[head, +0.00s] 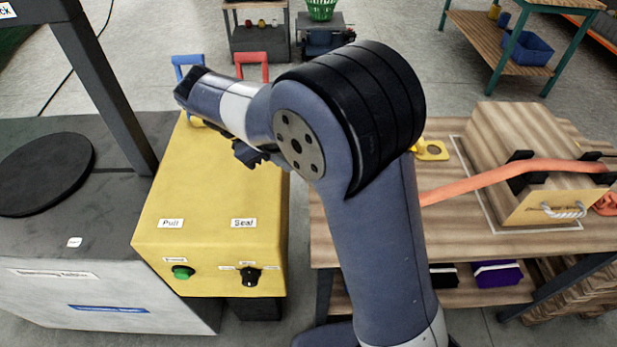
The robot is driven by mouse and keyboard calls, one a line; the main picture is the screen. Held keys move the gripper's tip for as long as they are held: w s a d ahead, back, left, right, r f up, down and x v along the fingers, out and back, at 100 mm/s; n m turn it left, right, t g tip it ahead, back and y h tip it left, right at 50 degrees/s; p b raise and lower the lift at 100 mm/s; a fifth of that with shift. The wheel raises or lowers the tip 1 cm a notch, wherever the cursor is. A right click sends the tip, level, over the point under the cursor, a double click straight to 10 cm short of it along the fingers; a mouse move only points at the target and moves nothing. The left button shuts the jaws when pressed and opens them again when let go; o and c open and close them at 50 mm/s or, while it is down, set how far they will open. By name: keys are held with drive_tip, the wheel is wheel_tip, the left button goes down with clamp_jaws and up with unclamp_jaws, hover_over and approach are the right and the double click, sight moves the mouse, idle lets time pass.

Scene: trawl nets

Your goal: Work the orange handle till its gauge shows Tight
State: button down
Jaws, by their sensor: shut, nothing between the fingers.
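An orange strap (500,176) runs from behind my arm over the wooden box (535,145) and through dark brackets to the right. An orange piece (605,204) at the right edge is cut off by the frame; I cannot tell whether it is the handle. No gauge reading Tight can be made out. My arm covers the middle of the view. My gripper (250,155) shows only in part as dark pieces below the wrist, above the yellow cabinet (210,200). It is shut and empty, well left of the strap.
The yellow cabinet has Pull and Seal labels, a green button (182,272) and a black knob (249,276). Blue (188,62) and red (251,60) handles rise behind it. A grey machine with a black disc (45,174) and a dark post stands left.

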drive_tip(key=b+x, duration=0.1)
drive_tip(key=x, duration=0.9)
drive_tip(key=shift+r, duration=0.15)
